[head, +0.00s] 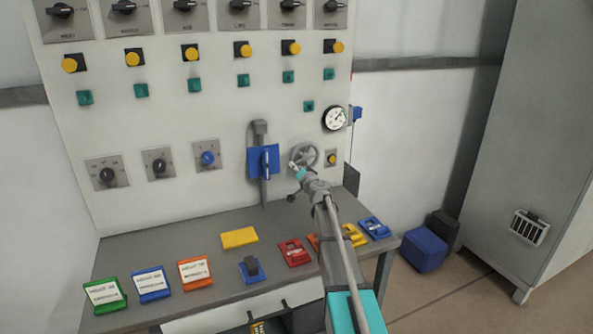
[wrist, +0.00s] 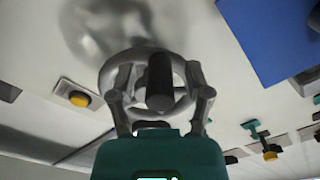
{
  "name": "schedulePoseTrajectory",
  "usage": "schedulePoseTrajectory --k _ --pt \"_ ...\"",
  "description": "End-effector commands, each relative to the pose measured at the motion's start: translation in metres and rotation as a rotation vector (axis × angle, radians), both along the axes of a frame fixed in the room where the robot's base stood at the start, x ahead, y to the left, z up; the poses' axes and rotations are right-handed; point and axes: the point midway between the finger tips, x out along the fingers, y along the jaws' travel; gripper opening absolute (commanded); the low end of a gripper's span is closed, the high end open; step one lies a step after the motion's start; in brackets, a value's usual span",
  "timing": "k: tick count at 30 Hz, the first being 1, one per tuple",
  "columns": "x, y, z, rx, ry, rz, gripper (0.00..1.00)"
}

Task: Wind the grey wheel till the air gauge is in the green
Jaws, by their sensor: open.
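The grey wheel (head: 314,149) is mounted on the pale panel, right of the blue lever plate. It also shows in the wrist view (wrist: 107,82), with a dark cylindrical handle (wrist: 160,82) pointing towards me. My gripper (wrist: 160,76) is open, with one finger on each side of the handle; I cannot tell whether either finger touches it. In the head view my gripper (head: 299,171) partly covers the wheel's lower left. The round white air gauge (head: 334,119) is above and right of the wheel. Its needle is too small to read against any green band.
The blue plate with a lever (head: 263,161) is close on the wheel's left, and a yellow button (head: 332,159) close on its right. Below, a grey bench (head: 205,231) carries coloured blocks and labelled cards. A blue box (head: 424,249) stands on the floor at right.

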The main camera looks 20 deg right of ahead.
Motion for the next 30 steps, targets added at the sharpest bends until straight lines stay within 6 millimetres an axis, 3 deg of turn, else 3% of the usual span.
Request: schedulePoseTrajectory --k 8,24,30 --pt "-0.018 0.0 0.0 0.0 0.0 0.0 0.64" --pt "-0.099 -0.002 0.0 0.0 0.0 0.0 0.64" --pt "-0.116 -0.004 0.0 0.0 0.0 0.0 0.64"
